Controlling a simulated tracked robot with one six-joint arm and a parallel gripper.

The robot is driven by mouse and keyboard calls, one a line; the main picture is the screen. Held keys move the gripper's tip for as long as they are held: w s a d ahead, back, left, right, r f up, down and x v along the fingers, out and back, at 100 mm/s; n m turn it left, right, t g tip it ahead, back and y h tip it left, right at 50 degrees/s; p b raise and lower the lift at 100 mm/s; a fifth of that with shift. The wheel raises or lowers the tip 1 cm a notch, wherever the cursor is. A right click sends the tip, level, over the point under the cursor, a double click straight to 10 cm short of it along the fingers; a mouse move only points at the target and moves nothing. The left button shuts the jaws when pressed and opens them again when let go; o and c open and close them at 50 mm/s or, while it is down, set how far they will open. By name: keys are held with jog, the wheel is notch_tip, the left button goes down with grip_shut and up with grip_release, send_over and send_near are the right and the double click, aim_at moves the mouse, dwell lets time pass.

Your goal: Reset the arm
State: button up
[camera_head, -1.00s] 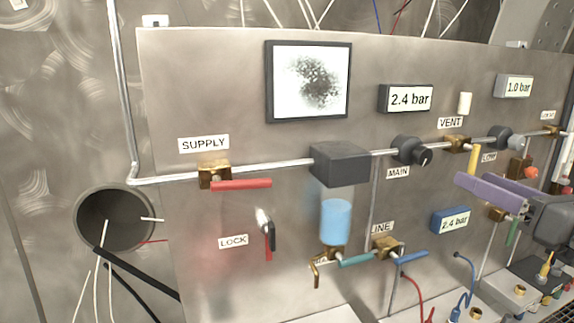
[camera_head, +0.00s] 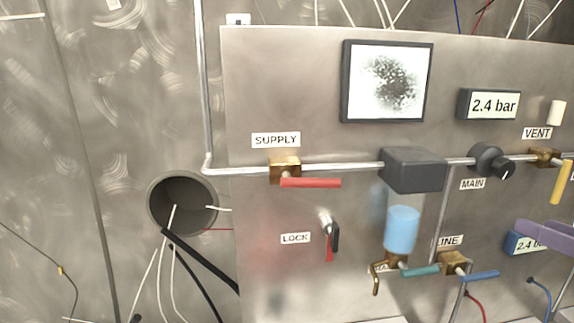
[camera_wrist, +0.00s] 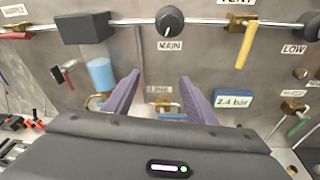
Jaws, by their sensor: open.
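My gripper (camera_wrist: 155,100) shows in the wrist view as two purple fingers spread apart with nothing between them. It faces the panel near the LINE valve (camera_wrist: 165,104) and below the black MAIN knob (camera_wrist: 170,20). In the head view only one purple finger (camera_head: 545,233) shows at the right edge; the rest of the arm is out of frame there. The gripper appears clear of the panel fittings, though the exact gap cannot be told.

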jog(key=w+a+f+n+g+y, duration=0.1)
jog(key=w+a+f+n+g, duration=0.25)
jog(key=a+f, duration=0.4)
jog(key=w+a+f+n+g+y, duration=0.15)
jog(key=a+f+n+g, duration=0.35)
jog(key=f, duration=0.6)
jog(key=s+a+f+n+g+h, duration=0.1)
jog(key=s+a+n, duration=0.3)
jog(key=a+n, duration=0.5)
jog(key=s+a+f+n+h, duration=0.2)
jog(key=a+n, duration=0.7)
jog(key=n, duration=1)
jog(key=shift+s+a+g+h, duration=0.15)
jog(key=shift+s+g+h, duration=0.2)
jog(key=shift+s+h, duration=0.65)
jog(key=shift+s+f+y, duration=0.1)
jog(key=shift+s+y, duration=0.15)
